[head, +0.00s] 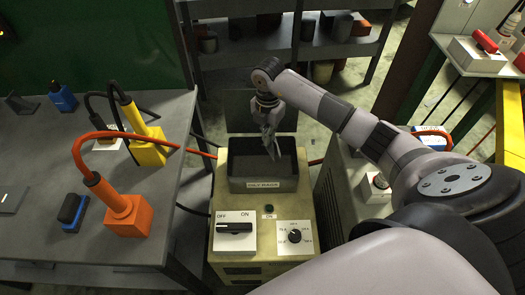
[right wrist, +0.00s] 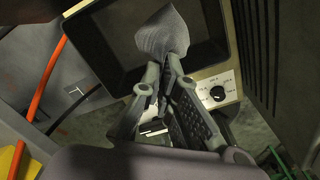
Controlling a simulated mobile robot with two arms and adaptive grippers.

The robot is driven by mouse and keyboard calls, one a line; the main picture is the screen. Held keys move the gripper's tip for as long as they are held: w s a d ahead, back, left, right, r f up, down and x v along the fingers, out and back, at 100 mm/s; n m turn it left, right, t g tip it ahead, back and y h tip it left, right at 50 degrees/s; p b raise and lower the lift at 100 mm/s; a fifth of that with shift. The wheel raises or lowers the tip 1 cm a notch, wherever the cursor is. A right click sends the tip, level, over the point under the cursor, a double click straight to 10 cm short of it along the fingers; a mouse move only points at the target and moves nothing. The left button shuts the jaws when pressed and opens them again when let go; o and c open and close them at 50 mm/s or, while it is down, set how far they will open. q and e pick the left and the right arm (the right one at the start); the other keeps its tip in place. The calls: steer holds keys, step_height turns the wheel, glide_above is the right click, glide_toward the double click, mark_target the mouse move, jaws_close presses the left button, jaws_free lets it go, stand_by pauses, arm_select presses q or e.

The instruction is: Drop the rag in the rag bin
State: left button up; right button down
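The rag (right wrist: 163,36) is a small grey cloth, pinched at one end between the fingertips of my right gripper (right wrist: 165,70). In the head view the right gripper (head: 269,128) points down over the rag bin, with the rag (head: 273,148) hanging below it at the bin's opening. The rag bin (head: 263,185) is a dark, open rectangular box with a small label on its front, on top of a beige machine cabinet. In the right wrist view the bin (right wrist: 110,45) lies behind the rag. Whether the rag touches the bin is unclear. My left gripper is out of view.
The cabinet front carries an OFF/ON switch (head: 235,229) and a dial (head: 295,236). A grey table (head: 45,180) at left holds an orange block (head: 128,215) and a yellow block (head: 148,147) with cables. Shelves stand behind the bin.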

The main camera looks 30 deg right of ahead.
step_height(320, 180, down, 6)
steer(key=b, duration=0.5)
steer(key=c, duration=1.8)
jaws_free()
steer(key=shift+o, duration=0.2)
steer(key=o, duration=0.6)
steer(key=o, duration=0.7)
steer(key=shift+r, duration=0.1)
